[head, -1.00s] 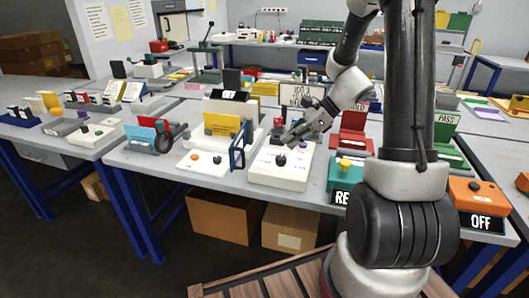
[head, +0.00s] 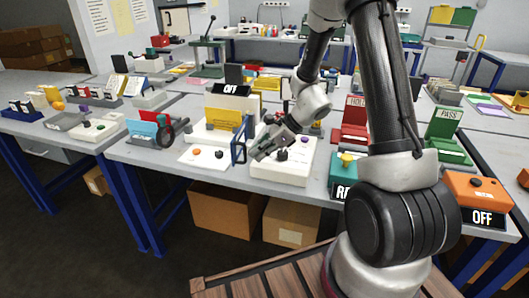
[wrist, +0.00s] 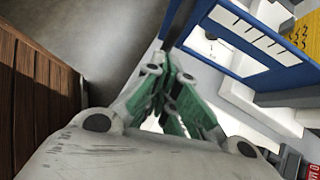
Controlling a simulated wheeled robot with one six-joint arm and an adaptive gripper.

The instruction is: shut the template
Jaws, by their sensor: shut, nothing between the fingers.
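The template appears to be the blue frame (head: 239,147), standing upright at the right side of a white plotter base (head: 203,158). In the wrist view the blue frame (wrist: 256,45) is large at the upper right, with a white panel and dark slots. My gripper (head: 257,154) is shut and empty, just right of the frame in the head view. In the wrist view its green-sided fingers (wrist: 168,52) meet close to the frame's left edge. I cannot tell whether they touch it.
A white box with dark knobs (head: 290,168) stands right, under my arm. A magnifier (head: 172,132) stands left. A teal box with a yellow knob (head: 344,172) is farther right.

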